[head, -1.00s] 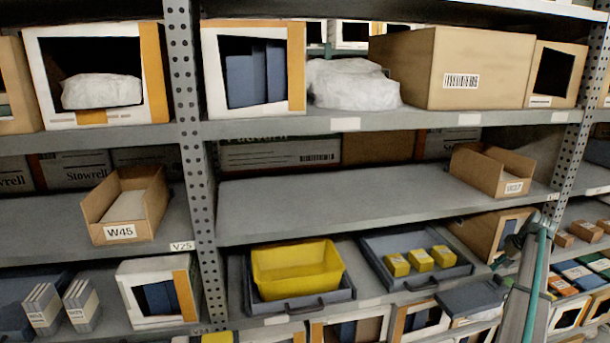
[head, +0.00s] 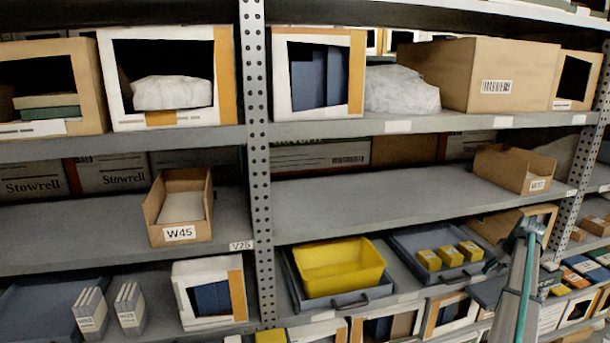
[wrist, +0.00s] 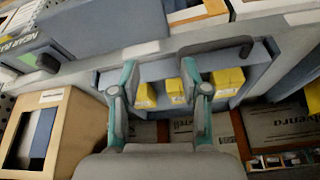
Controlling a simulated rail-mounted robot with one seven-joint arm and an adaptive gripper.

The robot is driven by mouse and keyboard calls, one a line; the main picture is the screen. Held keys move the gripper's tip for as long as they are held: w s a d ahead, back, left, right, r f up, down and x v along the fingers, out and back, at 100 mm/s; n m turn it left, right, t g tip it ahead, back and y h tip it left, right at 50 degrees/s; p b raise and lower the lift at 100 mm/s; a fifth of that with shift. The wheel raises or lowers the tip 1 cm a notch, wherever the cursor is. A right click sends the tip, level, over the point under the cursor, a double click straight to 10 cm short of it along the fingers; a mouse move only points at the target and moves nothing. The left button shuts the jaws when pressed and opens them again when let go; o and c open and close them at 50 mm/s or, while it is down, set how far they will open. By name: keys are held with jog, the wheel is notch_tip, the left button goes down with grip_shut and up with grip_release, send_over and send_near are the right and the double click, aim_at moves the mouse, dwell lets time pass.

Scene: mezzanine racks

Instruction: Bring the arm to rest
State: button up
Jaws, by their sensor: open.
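My gripper (wrist: 158,66) shows in the wrist view with its two teal-tipped fingers apart and nothing between them. Beyond the fingers lies a blue-grey tray (wrist: 222,103) with three small yellow boxes (wrist: 228,78). In the head view my arm rises at the lower right, its upper end just right of the same tray (head: 404,243) and yellow boxes (head: 450,256). I cannot make out the fingers clearly there. The gripper appears apart from the boxes; the exact gap is hard to tell.
A yellow bin (head: 343,268) sits in another tray left of the boxes. An open carton marked W45 (head: 180,233) and another open carton (head: 515,170) stand on the middle shelf, which is bare between them. A perforated upright (head: 257,130) divides the bays.

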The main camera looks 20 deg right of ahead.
jog(key=s+a+f+m+g+y, duration=0.15)
jog(key=s+a+f, duration=0.25)
jog(key=a+f, duration=0.9)
jog(key=s+a+f+g, duration=0.2)
jog(key=s+a+f, duration=0.2)
jog(key=a+f, duration=0.95)
jog(key=s+a+f+m+g+y, duration=0.15)
jog(key=s+a+f, duration=0.45)
jog(key=a, duration=1.2)
jog(key=s+a+f+n+g+h, duration=0.1)
jog(key=s+a+f+n+g, duration=0.2)
jog(key=s+a, duration=1)
jog(key=s+a+f+n+g+h, duration=0.1)
jog(key=s+a+f+n+g, duration=0.1)
jog(key=s+a+f, duration=0.6)
jog(key=s+a+g, duration=0.1)
jog(key=s+a, duration=0.5)
jog(key=shift+s+n, duration=0.3)
jog(key=shift+n, duration=0.1)
